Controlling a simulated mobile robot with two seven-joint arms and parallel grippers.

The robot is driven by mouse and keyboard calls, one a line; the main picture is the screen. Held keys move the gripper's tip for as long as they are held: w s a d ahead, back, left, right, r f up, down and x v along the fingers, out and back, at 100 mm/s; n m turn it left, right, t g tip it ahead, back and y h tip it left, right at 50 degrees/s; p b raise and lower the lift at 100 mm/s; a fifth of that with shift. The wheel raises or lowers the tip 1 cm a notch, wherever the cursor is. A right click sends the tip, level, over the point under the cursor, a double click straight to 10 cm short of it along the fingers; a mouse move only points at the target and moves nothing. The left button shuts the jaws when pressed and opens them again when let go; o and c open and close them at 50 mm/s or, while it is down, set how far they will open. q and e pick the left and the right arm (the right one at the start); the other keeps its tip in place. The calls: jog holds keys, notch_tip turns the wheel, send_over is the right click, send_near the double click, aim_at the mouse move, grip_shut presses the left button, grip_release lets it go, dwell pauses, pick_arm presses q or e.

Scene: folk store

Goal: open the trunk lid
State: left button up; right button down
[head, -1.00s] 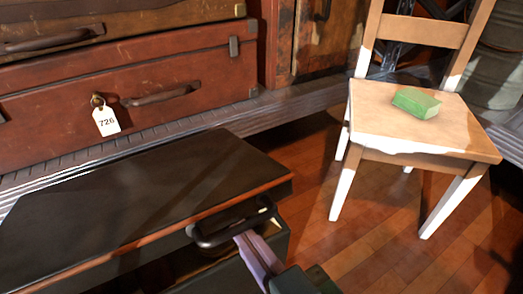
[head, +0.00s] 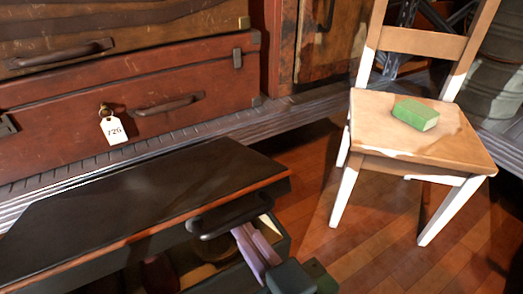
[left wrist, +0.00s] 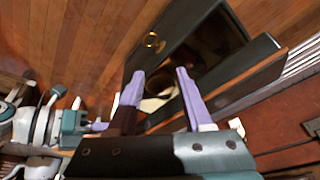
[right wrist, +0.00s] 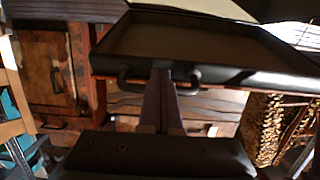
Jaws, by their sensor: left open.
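The dark trunk's lid (head: 150,195) is raised a little, with an orange-brown edge and a gap below it. Its dark handle (head: 235,212) sits on the front edge, toward the right. In the left wrist view, the left fingers (left wrist: 160,78) are apart, with the dark trunk interior and a gold ring-like item (left wrist: 153,41) beyond. In the right wrist view, my right fingertips (right wrist: 164,72) look close together, in front of a dark handle (right wrist: 135,84); contact is unclear.
A wooden chair (head: 370,125) with a green book (head: 415,114) stands at the right. Red-brown suitcases (head: 60,105), one with a tag (head: 113,130), rest on a ribbed shelf (head: 215,133) behind the trunk. The wooden floor (head: 300,215) between trunk and chair is clear.

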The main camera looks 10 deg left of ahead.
aim_at(240, 219)
jog(key=shift+w+a+r+p, duration=0.2)
jog(key=shift+r+p, duration=0.2)
jog(key=shift+r, duration=0.15)
jog(key=shift+w+a+r+p, duration=0.1)
jog(key=shift+w+r+p, duration=0.1)
jog(key=shift+r+p, duration=0.25)
jog(key=shift+r, duration=0.1)
jog(key=shift+w+a+r+p, duration=0.15)
jog(key=shift+r+p, duration=0.25)
jog(key=shift+r, duration=0.2)
jog(key=shift+w+a+r+p, duration=0.2)
jog(key=shift+w+r+p, duration=0.1)
jog(key=shift+r+p, duration=0.25)
